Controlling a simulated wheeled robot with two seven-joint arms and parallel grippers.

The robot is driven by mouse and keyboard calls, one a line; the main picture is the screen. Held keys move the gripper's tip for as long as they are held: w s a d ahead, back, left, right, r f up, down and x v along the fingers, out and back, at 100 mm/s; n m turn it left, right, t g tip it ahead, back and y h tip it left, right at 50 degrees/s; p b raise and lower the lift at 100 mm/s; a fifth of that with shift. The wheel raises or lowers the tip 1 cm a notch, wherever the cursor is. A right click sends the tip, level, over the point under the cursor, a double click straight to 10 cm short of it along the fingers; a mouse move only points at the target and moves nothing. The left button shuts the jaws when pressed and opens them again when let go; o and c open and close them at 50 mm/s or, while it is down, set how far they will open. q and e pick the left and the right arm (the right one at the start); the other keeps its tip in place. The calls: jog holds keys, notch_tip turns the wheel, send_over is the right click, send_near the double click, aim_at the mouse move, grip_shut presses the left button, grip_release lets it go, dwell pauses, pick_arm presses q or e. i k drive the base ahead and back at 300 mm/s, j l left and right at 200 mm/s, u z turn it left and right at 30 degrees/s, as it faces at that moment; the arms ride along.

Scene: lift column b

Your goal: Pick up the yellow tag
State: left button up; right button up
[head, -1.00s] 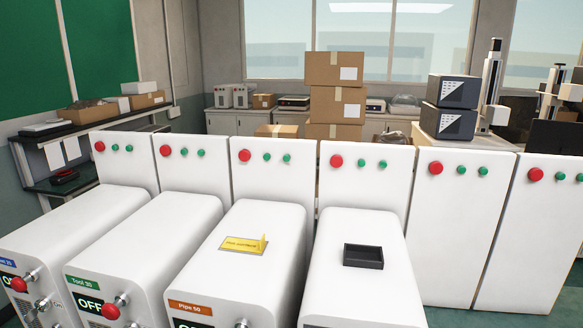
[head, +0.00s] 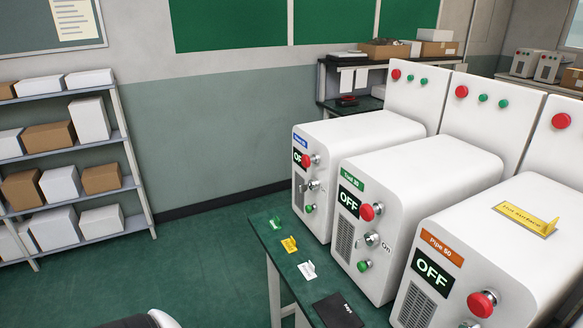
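A small yellow tag (head: 289,245) lies on the dark green table (head: 262,229) at its left end, in front of the white machines. It lies between a green tag (head: 276,223) and a white tag (head: 307,270). A larger yellow plate (head: 522,217) with black lettering and a raised yellow tab lies on top of the machine with the orange "Pipe 50" label (head: 442,247). Neither gripper shows. A white and black rounded part, probably of my own arm, shows at the bottom edge.
A black item with lettering (head: 338,311) lies on the table nearer the front. The machines carry red and green buttons, and their displays read OFF. A shelf rack with boxes (head: 130,160) stands at left. The green floor (head: 190,260) between is clear.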

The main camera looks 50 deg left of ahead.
aim_at(289, 245)
jog(key=u, duration=0.4)
jog(key=j+u, duration=0.1)
jog(key=u, duration=0.3)
jog(key=i+u, duration=0.1)
jog(key=u, duration=0.65)
jog(key=j+z, duration=0.1)
jog(key=z, duration=0.55)
jog(key=i+j+z, duration=0.1)
jog(key=j+z, duration=0.7)
jog(key=j, duration=0.2)
jog(key=j+z, duration=0.4)
jog(key=j, duration=0.15)
